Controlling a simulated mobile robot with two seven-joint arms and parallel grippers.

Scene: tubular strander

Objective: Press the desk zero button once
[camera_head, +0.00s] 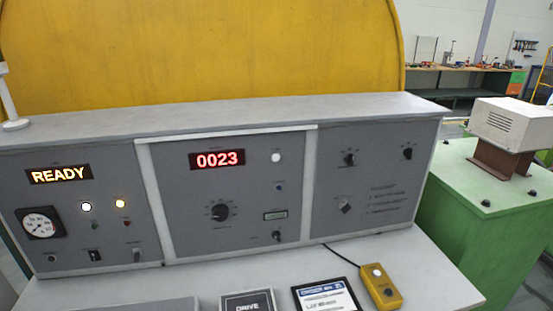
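The grey control desk (230,119) stands in front of me with three panel sections. The middle panel has a red display (217,160) reading 0023. A white round button or lamp (276,157) is to its right, with a small dark blue button (279,187) below. A yellow box (381,286) with a pale round button (377,272) and a cable lies on the desk's ledge at the right. Labels are too small to read, so I cannot tell which is the zero button. Neither gripper is in view.
The left panel has a READY display (59,174), a dial gauge (41,223) and lit lamps. A framed card (326,298) and a DRIVE plate (248,302) lie on the ledge. A green cabinet (480,220) stands right; a yellow guard (200,50) rises behind.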

